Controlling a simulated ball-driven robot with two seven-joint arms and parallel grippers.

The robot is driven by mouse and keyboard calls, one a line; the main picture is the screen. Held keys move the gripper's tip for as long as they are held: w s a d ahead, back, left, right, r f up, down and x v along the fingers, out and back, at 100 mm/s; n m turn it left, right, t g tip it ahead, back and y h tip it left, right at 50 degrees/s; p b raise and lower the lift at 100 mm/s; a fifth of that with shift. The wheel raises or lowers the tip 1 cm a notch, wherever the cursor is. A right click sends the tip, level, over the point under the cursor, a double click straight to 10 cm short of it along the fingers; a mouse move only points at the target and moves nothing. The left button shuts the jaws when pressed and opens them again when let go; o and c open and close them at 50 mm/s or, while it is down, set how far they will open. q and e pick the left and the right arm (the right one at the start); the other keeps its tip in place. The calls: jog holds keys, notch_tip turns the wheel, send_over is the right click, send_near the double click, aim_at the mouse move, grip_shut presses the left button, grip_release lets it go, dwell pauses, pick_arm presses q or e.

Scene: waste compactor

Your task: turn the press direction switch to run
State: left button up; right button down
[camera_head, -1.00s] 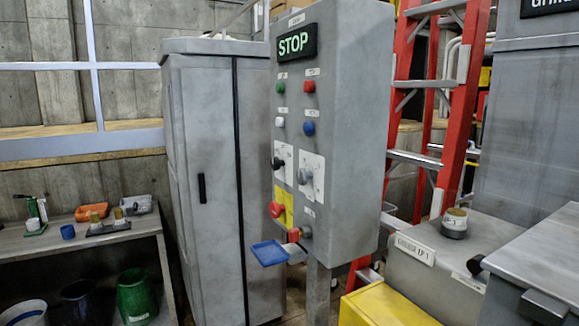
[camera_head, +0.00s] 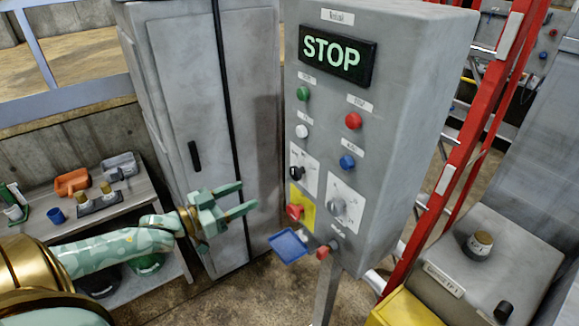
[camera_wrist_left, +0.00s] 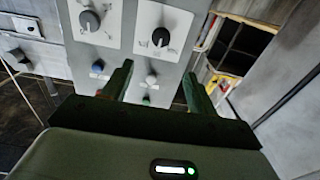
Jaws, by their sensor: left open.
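The grey control box (camera_head: 392,90) carries a black selector knob (camera_head: 297,172) on a white plate at its left and a grey selector knob (camera_head: 337,207) on a white plate at its right. Their labels are too small to read, so I cannot tell which is the press direction switch. My left gripper (camera_head: 248,197) is open and empty, left of the black knob and apart from the box. In the left wrist view, the box looks upside down, with the black knob (camera_wrist_left: 161,37) and grey knob (camera_wrist_left: 90,20) beyond the open fingers (camera_wrist_left: 158,70). My right gripper is not in view.
A lit STOP sign (camera_head: 338,56) tops the box, above green, red, white and blue buttons. A red mushroom button (camera_head: 294,211) and blue tray (camera_head: 289,246) sit low. A grey cabinet (camera_head: 190,90) stands left and a red ladder (camera_head: 470,150) right.

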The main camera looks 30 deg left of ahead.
aim_at(293, 173)
pick_arm(q)
jog(key=x, duration=1.5)
jog(key=shift+a+p, duration=0.1)
jog(key=shift+p, duration=0.3)
jog(key=c, duration=1)
